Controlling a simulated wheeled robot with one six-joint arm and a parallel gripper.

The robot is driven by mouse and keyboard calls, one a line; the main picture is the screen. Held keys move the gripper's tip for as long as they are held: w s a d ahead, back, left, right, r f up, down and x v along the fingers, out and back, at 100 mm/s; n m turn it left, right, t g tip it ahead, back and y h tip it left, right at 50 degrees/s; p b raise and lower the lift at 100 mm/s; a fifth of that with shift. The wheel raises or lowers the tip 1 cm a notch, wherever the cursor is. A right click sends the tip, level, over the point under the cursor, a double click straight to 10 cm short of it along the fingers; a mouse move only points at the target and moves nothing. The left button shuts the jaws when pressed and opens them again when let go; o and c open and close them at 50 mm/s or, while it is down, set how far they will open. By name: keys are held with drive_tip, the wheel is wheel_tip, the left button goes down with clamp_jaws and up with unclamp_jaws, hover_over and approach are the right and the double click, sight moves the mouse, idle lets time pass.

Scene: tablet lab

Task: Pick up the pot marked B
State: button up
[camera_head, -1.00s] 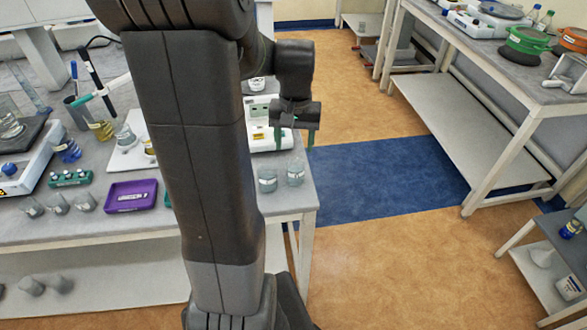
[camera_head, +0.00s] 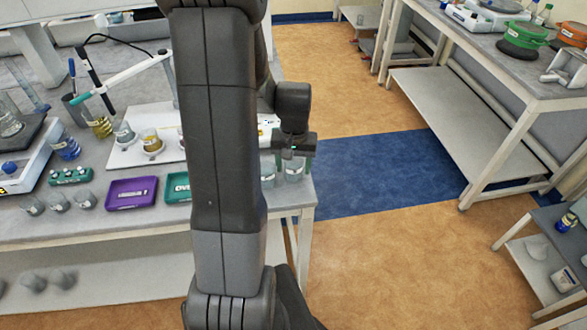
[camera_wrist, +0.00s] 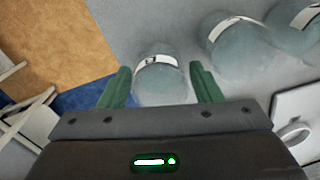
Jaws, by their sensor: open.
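My gripper (camera_head: 294,155) is open above the right end of the left-hand table in the head view. In the wrist view my gripper's green fingers (camera_wrist: 160,72) stand on either side of a clear glass pot (camera_wrist: 160,88). It has a white label with a small dark mark, too small to read surely. In the head view this pot (camera_head: 293,174) is below the fingers, its top partly hidden. A second similar pot (camera_head: 267,174) stands to its left. It seems to match the neighbouring pot in the wrist view (camera_wrist: 232,45), whose label I cannot read.
Another pot (camera_wrist: 296,20) is at the wrist view's upper right. A purple tray (camera_head: 131,193), a green tray (camera_head: 178,188) and small beakers (camera_head: 58,201) stand on the table (camera_head: 100,229). The blue floor strip (camera_head: 380,180) right of the table is clear.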

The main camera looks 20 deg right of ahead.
drive_tip(key=c, duration=0.8)
drive_tip(key=shift+o, duration=0.2)
drive_tip(key=shift+r, duration=0.1)
